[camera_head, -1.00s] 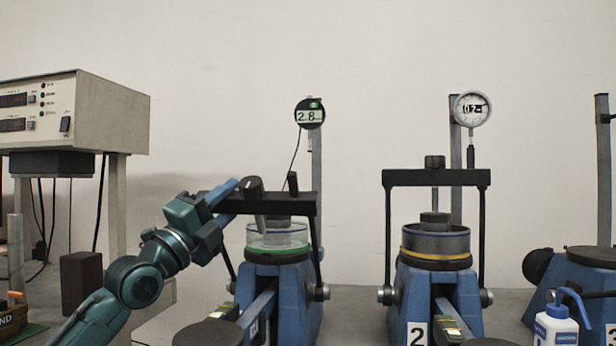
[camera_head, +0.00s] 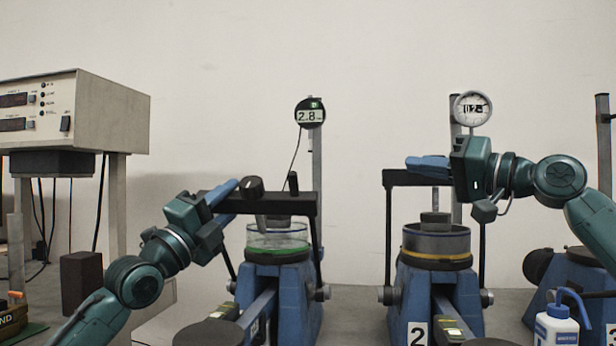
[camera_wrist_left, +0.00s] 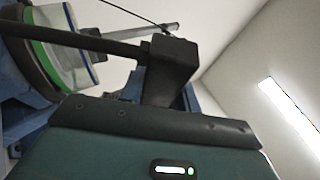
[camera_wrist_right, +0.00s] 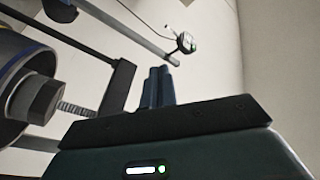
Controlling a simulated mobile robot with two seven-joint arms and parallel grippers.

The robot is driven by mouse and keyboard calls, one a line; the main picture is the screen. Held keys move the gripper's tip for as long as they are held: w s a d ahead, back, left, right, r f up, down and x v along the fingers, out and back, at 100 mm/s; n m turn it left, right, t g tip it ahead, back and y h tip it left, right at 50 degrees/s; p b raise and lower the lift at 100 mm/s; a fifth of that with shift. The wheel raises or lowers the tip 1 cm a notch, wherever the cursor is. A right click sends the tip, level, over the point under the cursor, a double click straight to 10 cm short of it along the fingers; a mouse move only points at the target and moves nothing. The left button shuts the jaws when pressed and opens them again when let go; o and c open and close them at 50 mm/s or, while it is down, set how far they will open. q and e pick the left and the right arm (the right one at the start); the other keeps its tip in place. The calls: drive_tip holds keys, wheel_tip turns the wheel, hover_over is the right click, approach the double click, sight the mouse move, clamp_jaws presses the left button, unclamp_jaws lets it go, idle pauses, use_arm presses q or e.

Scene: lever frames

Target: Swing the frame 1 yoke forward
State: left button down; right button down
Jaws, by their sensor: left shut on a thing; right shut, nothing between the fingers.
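The frame 1 yoke is a black crossbar (camera_head: 285,203) on two side rods. It stands upright over the left blue stand, with a clear cell with a green ring (camera_head: 277,238) under it. My left gripper (camera_head: 236,188) is shut on the left end of the crossbar; the left wrist view shows the black bar end (camera_wrist_left: 172,68) at its fingers. My right gripper (camera_head: 415,163) is shut and empty, its blue fingers pointing left at the left end of the frame 2 yoke (camera_head: 390,178). It hides much of that crossbar.
A digital gauge (camera_head: 309,113) stands behind frame 1 and a dial gauge (camera_head: 472,108) behind frame 2. A beige meter box (camera_head: 85,110) is at the left. A white bottle (camera_head: 556,325) stands at the front right. There is open space between the two frames.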

use_arm(q)
drive_tip(key=shift+a, duration=0.1)
use_arm(e)
drive_tip(key=s+a+f+g+y, duration=0.1)
drive_tip(key=s+a+g+y, duration=0.25)
drive_tip(key=a, duration=0.65)
drive_tip(key=r, duration=0.2)
hover_over(308, 197)
drive_tip(key=w, duration=0.3)
drive_tip(key=shift+d+f+g, duration=0.2)
drive_tip(key=shift+d+g, duration=0.05)
drive_tip(key=shift+d, duration=0.05)
drive_tip(key=shift+s+a+f, duration=0.15)
drive_tip(key=shift+s+f, duration=0.45)
drive_tip(key=shift+s, duration=0.15)
drive_tip(key=shift+s+a+f, duration=0.1)
drive_tip(key=shift+s+f, duration=0.45)
drive_tip(key=shift+s, duration=0.2)
